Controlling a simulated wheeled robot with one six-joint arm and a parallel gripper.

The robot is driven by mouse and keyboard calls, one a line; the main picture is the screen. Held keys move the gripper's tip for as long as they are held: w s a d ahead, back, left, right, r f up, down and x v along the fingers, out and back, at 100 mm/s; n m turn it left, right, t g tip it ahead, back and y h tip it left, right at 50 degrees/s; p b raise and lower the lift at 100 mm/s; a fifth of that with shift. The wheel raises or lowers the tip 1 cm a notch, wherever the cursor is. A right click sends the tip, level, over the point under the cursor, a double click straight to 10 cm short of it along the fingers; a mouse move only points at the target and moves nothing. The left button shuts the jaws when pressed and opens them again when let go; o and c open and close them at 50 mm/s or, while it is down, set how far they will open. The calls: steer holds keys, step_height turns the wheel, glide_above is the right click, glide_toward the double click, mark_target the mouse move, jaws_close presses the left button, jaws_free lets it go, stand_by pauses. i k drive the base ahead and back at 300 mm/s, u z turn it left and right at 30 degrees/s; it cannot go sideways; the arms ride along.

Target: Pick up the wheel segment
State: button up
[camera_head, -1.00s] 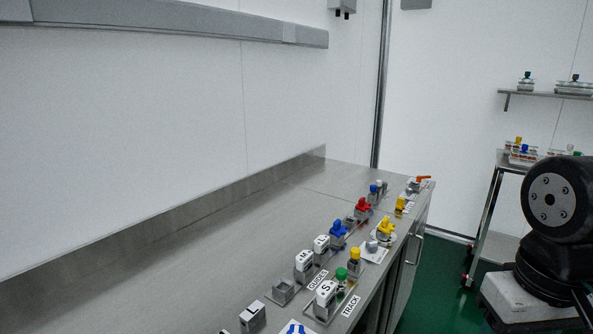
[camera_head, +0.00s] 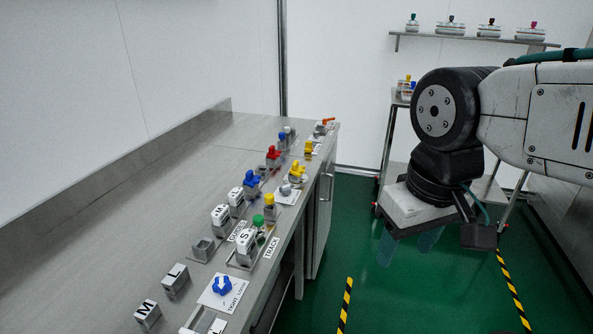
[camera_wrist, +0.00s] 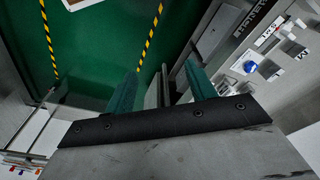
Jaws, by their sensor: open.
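I cannot tell for certain which piece is the wheel segment. Small coloured parts stand along the bench: a red piece (camera_head: 273,154), a blue piece (camera_head: 251,180), a yellow piece (camera_head: 297,170) and a blue lobed knob (camera_head: 222,285) on a white plate. A blue knob also shows at the right in the wrist view (camera_wrist: 250,66). My gripper (camera_head: 408,246) hangs over the green floor, right of the bench and apart from all these parts. Its two green fingers stand apart with nothing between them in the wrist view (camera_wrist: 160,90).
The steel bench (camera_head: 165,180) runs along the left wall, with white lettered blocks (camera_head: 146,313) near its front edge. A shelf (camera_head: 470,39) with several containers hangs at the back right. A rolling cart stands behind my arm. The floor (camera_head: 375,290) is clear, with yellow-black stripes.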

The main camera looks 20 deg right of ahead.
mark_target(296, 169)
steer(key=z, duration=0.05)
steer(key=k, duration=0.6)
steer(key=z, duration=0.65)
steer(key=i, duration=0.7)
steer(key=z, duration=0.6)
steer(key=i, duration=0.65)
steer(key=u, duration=0.7)
steer(key=i, duration=0.75)
steer(key=u, duration=0.65)
